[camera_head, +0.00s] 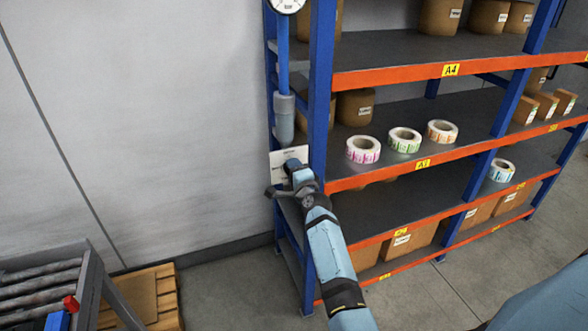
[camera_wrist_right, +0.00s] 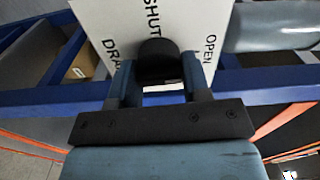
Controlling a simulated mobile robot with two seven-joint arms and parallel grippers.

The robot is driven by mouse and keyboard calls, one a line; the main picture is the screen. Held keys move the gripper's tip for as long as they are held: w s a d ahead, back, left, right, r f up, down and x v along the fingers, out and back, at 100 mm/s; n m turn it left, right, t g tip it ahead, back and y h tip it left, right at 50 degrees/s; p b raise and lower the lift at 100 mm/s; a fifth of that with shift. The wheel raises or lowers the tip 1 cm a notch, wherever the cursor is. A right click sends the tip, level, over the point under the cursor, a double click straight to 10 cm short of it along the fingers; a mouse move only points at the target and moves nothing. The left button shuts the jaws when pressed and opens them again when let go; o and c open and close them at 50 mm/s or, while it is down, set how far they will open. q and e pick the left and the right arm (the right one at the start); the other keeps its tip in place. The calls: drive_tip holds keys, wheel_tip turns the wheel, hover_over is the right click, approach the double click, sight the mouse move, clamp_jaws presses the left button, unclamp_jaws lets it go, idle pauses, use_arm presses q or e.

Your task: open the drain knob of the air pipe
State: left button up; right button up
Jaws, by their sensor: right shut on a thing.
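The air pipe (camera_head: 283,65) runs down the left post of the shelf rack, with a grey cylindrical part (camera_head: 284,118) at its lower end. Below it is a white sign (camera_head: 277,157). In the right wrist view the sign (camera_wrist_right: 188,22) reads SHUT and OPEN, with a partly hidden word starting DRA. My right gripper (camera_wrist_right: 158,76) is shut on the black drain knob (camera_wrist_right: 157,58), with one finger on each side of it. In the head view my right gripper (camera_head: 292,167) is in front of the sign and hides the knob. My left gripper is not in view.
The blue rack post (camera_head: 320,90) stands just right of the pipe. Label rolls (camera_head: 363,149) and boxes (camera_head: 355,107) sit on the orange-edged shelves. A roller conveyor (camera_head: 40,280) and a wooden pallet (camera_head: 150,295) are at lower left. The wall left of the pipe is bare.

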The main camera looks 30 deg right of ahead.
drive_tip(key=shift+m, duration=0.4)
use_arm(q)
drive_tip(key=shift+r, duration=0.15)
use_arm(e)
drive_tip(key=o, duration=0.9)
